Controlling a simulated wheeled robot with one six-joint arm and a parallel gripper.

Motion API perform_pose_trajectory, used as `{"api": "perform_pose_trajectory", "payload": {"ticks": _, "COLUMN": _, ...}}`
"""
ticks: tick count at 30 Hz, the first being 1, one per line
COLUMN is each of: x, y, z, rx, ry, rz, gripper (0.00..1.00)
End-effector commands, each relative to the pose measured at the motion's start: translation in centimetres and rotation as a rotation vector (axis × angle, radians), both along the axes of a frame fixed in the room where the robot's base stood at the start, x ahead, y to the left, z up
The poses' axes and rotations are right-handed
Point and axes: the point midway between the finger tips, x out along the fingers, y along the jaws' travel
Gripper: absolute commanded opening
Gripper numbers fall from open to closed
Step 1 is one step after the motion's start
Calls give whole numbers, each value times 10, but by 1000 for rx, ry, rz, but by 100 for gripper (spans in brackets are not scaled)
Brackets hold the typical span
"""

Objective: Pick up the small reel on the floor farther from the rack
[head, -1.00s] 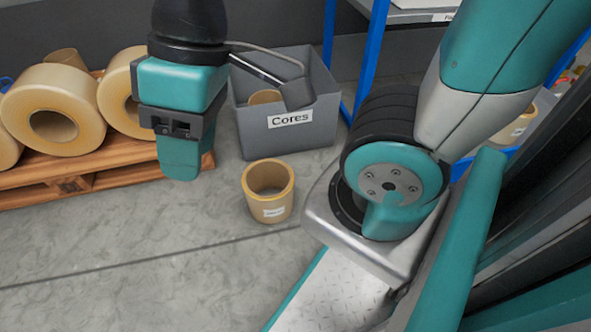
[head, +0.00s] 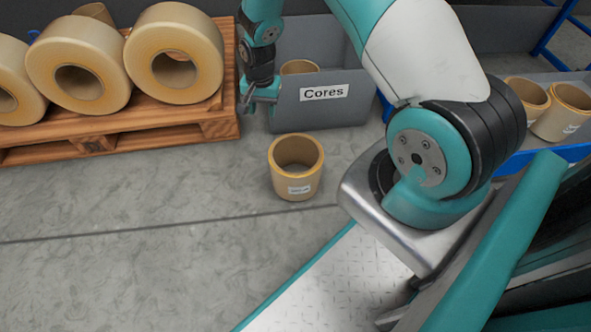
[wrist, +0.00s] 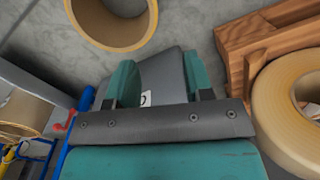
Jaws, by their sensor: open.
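A small tan reel (head: 296,182) with a white label stands upright on the grey floor, in front of the grey bin; it is the only reel I see on the floor. My gripper (head: 261,98) is in front of the bin's left corner, up and to the left of the reel and apart from it. In the wrist view the jaws (wrist: 160,82) are open with nothing held, and part of the bin shows between them. The reel's round rim (wrist: 110,38) shows at the top of that view, beyond the fingers, cut by the edge.
The grey bin marked "Cores" (head: 350,110) holds a tan reel. A wooden pallet (head: 180,128) with several large reels stands at left. A blue rack (head: 548,155) with small reels is at right. The floor at front left is clear.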

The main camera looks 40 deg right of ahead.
Motion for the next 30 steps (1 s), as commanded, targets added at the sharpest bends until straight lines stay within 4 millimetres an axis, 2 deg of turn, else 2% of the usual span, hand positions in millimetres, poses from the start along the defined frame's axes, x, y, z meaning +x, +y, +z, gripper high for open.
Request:
{"api": "perform_pose_trajectory", "payload": {"ticks": 1, "x": -1, "y": -8, "z": -18, "rx": -11, "ry": 9, "rz": -37, "gripper": 47}}
{"api": "perform_pose_trajectory", "payload": {"ticks": 5, "x": -3, "y": -19, "z": -42, "rx": -27, "ry": 17, "rz": -91, "gripper": 47}}
{"api": "perform_pose_trajectory", "payload": {"ticks": 18, "x": -4, "y": -18, "z": -138, "rx": -29, "ry": 19, "rz": -95, "gripper": 47}}
{"api": "perform_pose_trajectory", "payload": {"ticks": 22, "x": -3, "y": -18, "z": -156, "rx": -30, "ry": 18, "rz": -95, "gripper": 47}}
{"api": "perform_pose_trajectory", "payload": {"ticks": 30, "x": -3, "y": -18, "z": -170, "rx": -29, "ry": 18, "rz": -95, "gripper": 47}}
